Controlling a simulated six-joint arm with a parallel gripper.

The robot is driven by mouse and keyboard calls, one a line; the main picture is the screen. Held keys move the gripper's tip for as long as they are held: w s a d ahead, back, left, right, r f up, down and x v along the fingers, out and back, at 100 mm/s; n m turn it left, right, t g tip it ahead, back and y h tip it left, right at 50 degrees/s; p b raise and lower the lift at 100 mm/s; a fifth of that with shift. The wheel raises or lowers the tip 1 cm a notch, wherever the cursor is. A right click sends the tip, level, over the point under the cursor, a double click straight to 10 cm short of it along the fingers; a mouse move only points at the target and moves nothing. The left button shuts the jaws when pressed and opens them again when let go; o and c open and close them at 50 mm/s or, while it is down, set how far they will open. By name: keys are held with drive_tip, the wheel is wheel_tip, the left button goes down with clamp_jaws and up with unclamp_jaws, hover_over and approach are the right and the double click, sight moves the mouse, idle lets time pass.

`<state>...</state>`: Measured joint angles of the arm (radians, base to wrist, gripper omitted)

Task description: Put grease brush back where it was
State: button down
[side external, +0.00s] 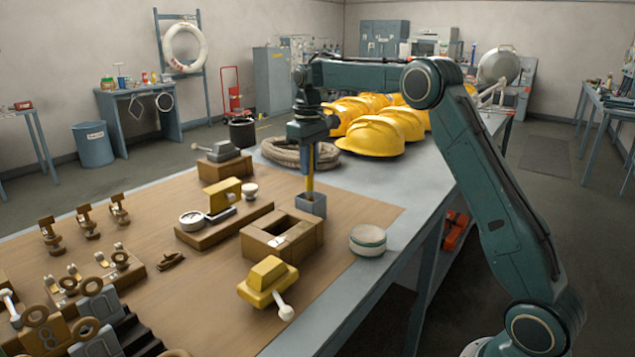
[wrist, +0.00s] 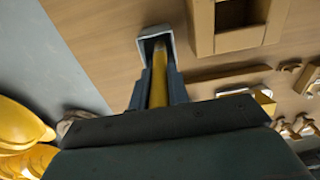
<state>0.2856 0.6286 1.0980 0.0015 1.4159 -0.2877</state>
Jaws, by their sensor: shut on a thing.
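My gripper (side external: 309,166) points down over the work board and is shut on the grease brush (side external: 310,184), a slim yellow shaft held upright. The shaft also shows between my fingers in the wrist view (wrist: 159,80). Its lower end is inside or just at the mouth of a small grey square holder (side external: 312,206), which also shows in the wrist view (wrist: 146,36). The bristles are hidden, and I cannot tell how deep the brush sits.
A brown box with a square opening (side external: 282,238) stands close by the holder. A yellow block with a white-tipped rod (side external: 267,281) and a round tin (side external: 368,240) are nearer the front. Yellow helmets (side external: 372,136) and a coiled rope (side external: 283,152) lie behind.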

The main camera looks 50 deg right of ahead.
sight(310, 190)
drive_tip(key=shift+f, duration=1.95)
drive_tip(key=c, duration=1.3)
unclamp_jaws()
drive_tip(key=shift+c, duration=0.2)
drive_tip(key=shift+r, duration=0.15)
wheel_tip(310, 190, up, 12)
drive_tip(key=shift+f, duration=0.15)
drive_tip(key=shift+r, duration=0.2)
